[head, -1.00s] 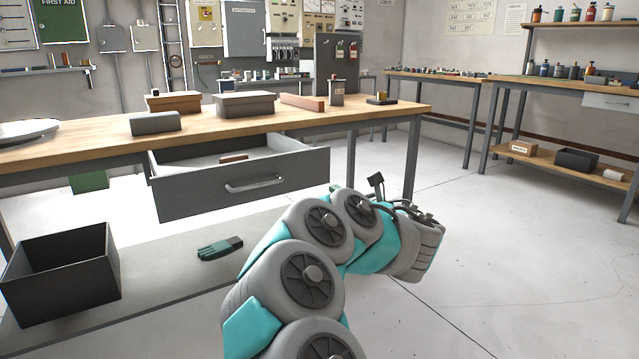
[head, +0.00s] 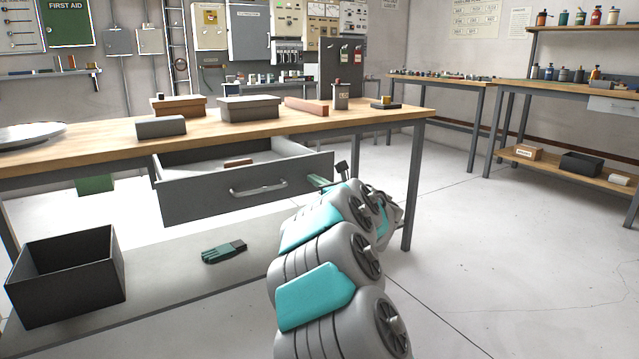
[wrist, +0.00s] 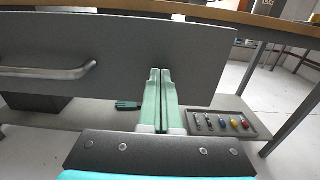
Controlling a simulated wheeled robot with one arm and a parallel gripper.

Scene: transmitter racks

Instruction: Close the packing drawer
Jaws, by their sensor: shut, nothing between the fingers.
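The packing drawer (head: 205,196) is a grey drawer under the wooden workbench and stands pulled out, with a silver bar handle on its front. A small brown block (head: 238,163) lies inside it. In the wrist view the drawer front (wrist: 190,50) fills the upper part, with the handle (wrist: 50,72) at left. My gripper (wrist: 159,72) has its green fingers together and empty, in front of the drawer front, right of the handle. I cannot tell whether the fingertips touch it. In the head view my gripper (head: 322,182) is at the drawer's right end, partly hidden by my arm.
The workbench (head: 380,122) holds boxes and blocks. A tray of small coloured items (wrist: 222,122) lies beyond the fingers. The floor at right is clear.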

